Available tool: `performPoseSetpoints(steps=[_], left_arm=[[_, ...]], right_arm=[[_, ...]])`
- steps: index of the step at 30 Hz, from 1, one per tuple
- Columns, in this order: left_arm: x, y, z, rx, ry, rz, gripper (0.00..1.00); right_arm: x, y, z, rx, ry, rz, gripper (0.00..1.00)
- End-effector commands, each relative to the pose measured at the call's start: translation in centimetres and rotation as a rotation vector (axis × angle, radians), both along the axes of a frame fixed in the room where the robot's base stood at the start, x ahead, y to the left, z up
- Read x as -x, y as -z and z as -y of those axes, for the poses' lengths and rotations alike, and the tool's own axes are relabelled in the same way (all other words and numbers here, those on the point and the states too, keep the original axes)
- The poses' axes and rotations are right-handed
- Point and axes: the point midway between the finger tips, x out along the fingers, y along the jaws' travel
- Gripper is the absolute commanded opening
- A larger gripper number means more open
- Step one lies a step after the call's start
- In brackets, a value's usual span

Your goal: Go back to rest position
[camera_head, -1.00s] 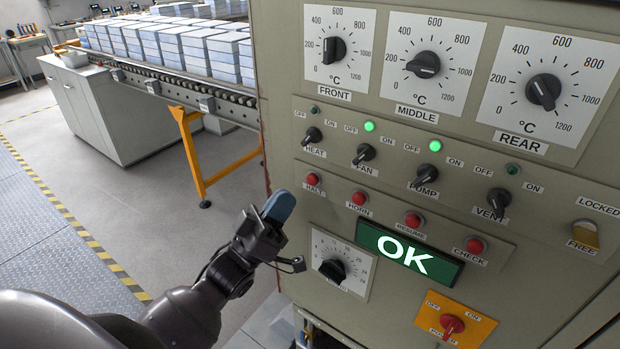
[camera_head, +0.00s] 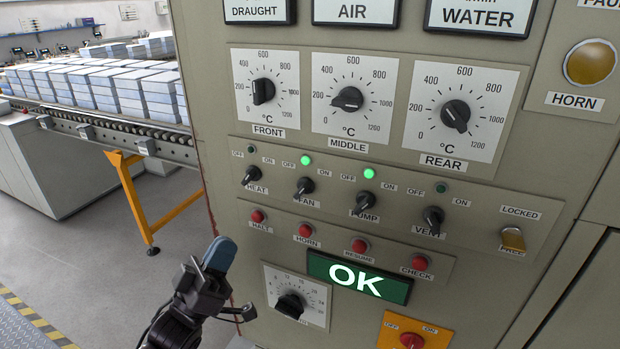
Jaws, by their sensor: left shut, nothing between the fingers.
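My left gripper (camera_head: 218,256) is at the lower left of the head view, with its blue-grey fingertips pressed together and nothing between them. It is in front of the left edge of the control panel (camera_head: 215,130), left of the small timer dial (camera_head: 290,304) and below the red HALT button (camera_head: 258,216). I cannot tell its exact distance from the panel. My right gripper is not in view.
The panel carries FRONT (camera_head: 263,91), MIDDLE (camera_head: 347,98) and REAR (camera_head: 455,115) dials, a row of switches and a green OK display (camera_head: 358,278). A roller conveyor (camera_head: 110,125) with stacked blocks stands behind left. Grey floor (camera_head: 80,245) is open at the left.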

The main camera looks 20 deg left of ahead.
Motion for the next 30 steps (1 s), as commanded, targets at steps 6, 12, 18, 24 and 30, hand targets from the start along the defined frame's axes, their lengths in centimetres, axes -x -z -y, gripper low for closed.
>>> performPoseSetpoints(steps=[6, 12, 18, 24, 30], left_arm=[[-0.3, 0.3, -0.1, -0.038, -0.043, -0.009, 0.00], [-3.0, 4.2, -0.7, -0.255, -0.261, -0.208, 0.00], [-3.0, 12.7, -1.2, -0.513, -0.421, -0.545, 0.00], [2.2, 23.3, -0.8, -0.728, -0.437, -0.932, 0.00], [8.1, 28.7, 0.5, -0.718, -0.395, -1.134, 0.00]], right_arm=[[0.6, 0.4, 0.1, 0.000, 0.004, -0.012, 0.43], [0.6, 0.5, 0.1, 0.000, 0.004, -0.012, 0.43], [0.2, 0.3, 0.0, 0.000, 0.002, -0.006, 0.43], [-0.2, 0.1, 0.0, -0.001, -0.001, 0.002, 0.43], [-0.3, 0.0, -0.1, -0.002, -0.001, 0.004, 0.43]])
